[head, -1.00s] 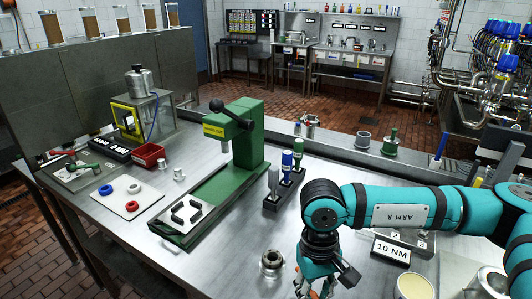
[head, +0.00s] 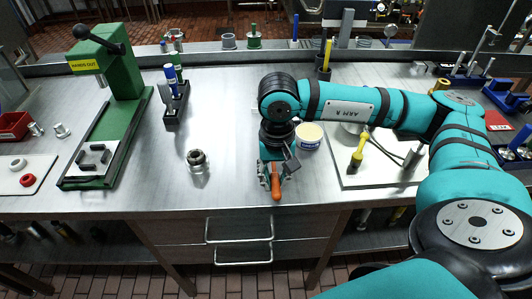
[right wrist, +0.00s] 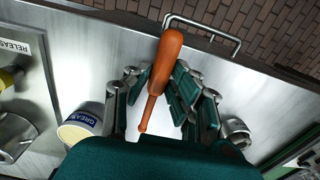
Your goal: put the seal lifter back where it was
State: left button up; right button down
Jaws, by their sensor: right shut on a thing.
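The tool with the orange handle (head: 276,187), which I take to be the seal lifter, is in my right gripper (head: 271,170), near the front edge of the steel bench. In the right wrist view the orange handle (right wrist: 164,62) lies between the fingers of the right gripper (right wrist: 158,88), its thick end towards the bench edge. The right gripper is shut on it. The tool's working end is hidden by the gripper. I cannot tell from these frames where it was before. My left gripper is not in view.
A steel fitting (head: 197,161) stands left of the gripper. A grease tub (head: 309,137) is just behind it. A pale mat (head: 375,172) with a yellow-handled tool (head: 357,153) lies to the right. A green press (head: 113,85) and tool block (head: 176,108) stand left. The front middle is clear.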

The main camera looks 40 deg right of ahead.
jog(key=w, duration=0.1)
jog(key=w+d+p, duration=0.1)
jog(key=w, duration=0.1)
jog(key=w+d, duration=0.1)
jog(key=w, duration=0.2)
jog(key=w+d+p, duration=0.1)
jog(key=w, duration=0.2)
jog(key=shift+d+f, duration=0.15)
jog(key=shift+f, duration=0.15)
jog(key=shift+w+d+f+p, duration=0.15)
jog(key=shift+w+d+p, duration=0.2)
jog(key=shift+w, duration=0.35)
jog(key=shift+w+f+p, duration=0.1)
jog(key=shift+f+p, duration=0.2)
jog(key=shift+p, duration=0.05)
notch_tip(320, 180, down, 2)
jog(key=shift+f+p, duration=0.2)
jog(key=shift+p, duration=0.3)
jog(key=shift+f, duration=0.25)
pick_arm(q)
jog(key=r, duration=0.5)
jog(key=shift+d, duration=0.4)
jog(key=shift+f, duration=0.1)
pick_arm(e)
jog(key=shift+f, duration=0.1)
